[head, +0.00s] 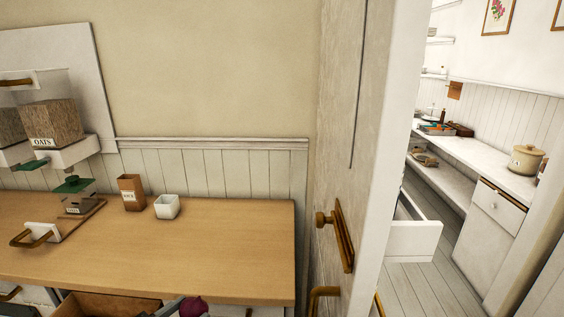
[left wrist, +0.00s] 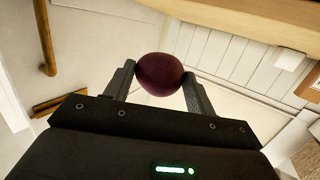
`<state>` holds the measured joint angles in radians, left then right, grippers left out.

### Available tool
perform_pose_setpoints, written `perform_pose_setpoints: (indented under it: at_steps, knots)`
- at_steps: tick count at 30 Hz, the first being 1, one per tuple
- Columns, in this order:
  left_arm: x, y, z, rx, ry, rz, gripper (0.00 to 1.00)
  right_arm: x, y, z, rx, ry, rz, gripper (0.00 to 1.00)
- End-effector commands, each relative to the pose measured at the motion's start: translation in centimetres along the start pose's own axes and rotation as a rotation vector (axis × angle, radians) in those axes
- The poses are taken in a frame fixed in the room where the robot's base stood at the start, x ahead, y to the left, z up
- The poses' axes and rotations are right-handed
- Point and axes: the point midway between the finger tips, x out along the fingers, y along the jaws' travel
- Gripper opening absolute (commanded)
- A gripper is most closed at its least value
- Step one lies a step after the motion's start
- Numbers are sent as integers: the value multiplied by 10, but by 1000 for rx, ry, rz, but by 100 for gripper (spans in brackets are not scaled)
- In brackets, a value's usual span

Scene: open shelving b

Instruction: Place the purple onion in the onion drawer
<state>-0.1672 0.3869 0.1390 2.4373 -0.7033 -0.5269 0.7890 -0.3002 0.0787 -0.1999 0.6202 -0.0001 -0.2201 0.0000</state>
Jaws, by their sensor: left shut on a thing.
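The purple onion (left wrist: 160,74) is held between the two fingers of my left gripper (left wrist: 160,80) in the left wrist view. The onion also shows at the bottom edge of the head view (head: 194,307), in front of the wooden counter, with part of my left gripper beside it. An open wooden drawer (head: 88,304) sits under the counter to the left of the onion; most of its inside is cut off by the frame. No label on it is readable, so I cannot tell if it is the onion drawer. My right gripper is not in view.
A door (head: 350,150) stands right of the counter. Beyond it, a white drawer (head: 415,240) is pulled out in another room.

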Motion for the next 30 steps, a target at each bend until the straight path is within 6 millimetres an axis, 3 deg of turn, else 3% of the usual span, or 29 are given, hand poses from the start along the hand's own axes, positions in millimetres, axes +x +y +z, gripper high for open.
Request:
perform_pose_setpoints:
  at_steps: [8, 11, 14, 24, 30]
  knots:
    - [1, -2, -2, 2, 1, -1, 30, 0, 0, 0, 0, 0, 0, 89]
    - [1, -13, -10, 5, 1, -13, 30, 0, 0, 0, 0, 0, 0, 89]
    - [1, -41, -18, -1, 0, -56, 30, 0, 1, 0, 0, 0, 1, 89]
    - [-27, -198, -48, -48, 2, -337, 30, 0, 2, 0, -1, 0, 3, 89]
    - [-50, -258, -55, -71, 1, -463, 30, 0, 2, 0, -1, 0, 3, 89]
